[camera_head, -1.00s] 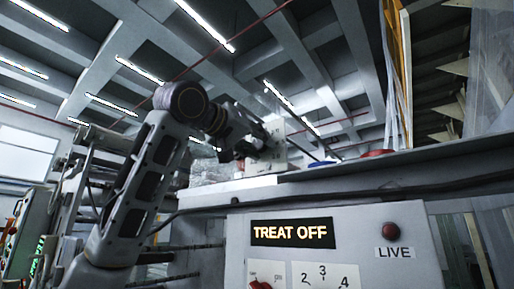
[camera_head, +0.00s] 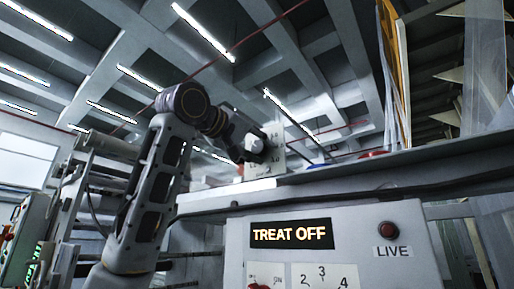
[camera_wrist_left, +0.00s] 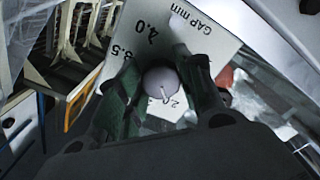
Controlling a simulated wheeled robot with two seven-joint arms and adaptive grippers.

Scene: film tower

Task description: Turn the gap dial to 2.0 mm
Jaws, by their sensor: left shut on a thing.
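The gap dial is a round grey knob (camera_wrist_left: 160,84) on a white plate (camera_wrist_left: 205,38) marked "GAP mm", with 4.0 and a partly hidden 3.5 readable. A white pointer line on the knob points toward a partly covered number starting with 2. My left gripper (camera_wrist_left: 163,92) is shut on the knob, one dark green finger on each side. In the head view the left gripper (camera_head: 256,146) is against the dial plate (camera_head: 273,150), which stands upright on the ledge; the knob is hidden there. My right gripper is not in view.
Below the ledge (camera_head: 350,180) is a panel with a lit "TREAT OFF" sign (camera_head: 291,234), a dark red lamp (camera_head: 387,230) labelled LIVE and a scale with 2, 3 and 4 (camera_head: 325,275). A control box (camera_head: 25,240) stands at far left.

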